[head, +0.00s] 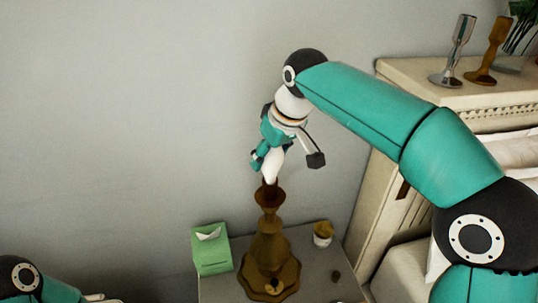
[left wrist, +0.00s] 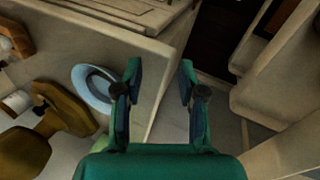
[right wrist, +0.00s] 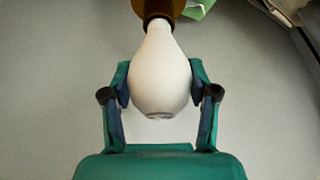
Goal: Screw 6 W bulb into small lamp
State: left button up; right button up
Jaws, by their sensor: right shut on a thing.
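The white bulb (head: 272,169) is at the top of the brown small lamp (head: 268,250), narrow end down. In the right wrist view the bulb (right wrist: 160,72) sits between the two fingers, and its neck meets the lamp's dark socket (right wrist: 157,8). How deep its base sits in the socket is hidden. My right gripper (right wrist: 160,90) is shut on the bulb's wide part. My left gripper (left wrist: 160,75) is open and empty, away from the lamp. The bulb's wattage marking cannot be read.
The lamp stands on a grey bedside table (head: 222,286) with a green tissue box (head: 211,249) and a small potted item (head: 323,233). A cream cabinet (head: 425,75) at right bears two slender stands. The wall behind is bare. The left wrist view shows a pale blue ring (left wrist: 90,85).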

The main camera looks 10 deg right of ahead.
jog(key=shift+m+h, duration=0.4)
jog(key=shift+m, duration=0.7)
jog(key=shift+m+t, duration=0.3)
jog(key=shift+m, duration=0.3)
jog(key=shift+h, duration=0.3)
jog(key=shift+m+h, duration=0.6)
jog(key=shift+m, duration=1.1)
jog(key=m+h+p, duration=0.1)
jog(key=m, duration=0.1)
jog(key=shift+m, duration=0.7)
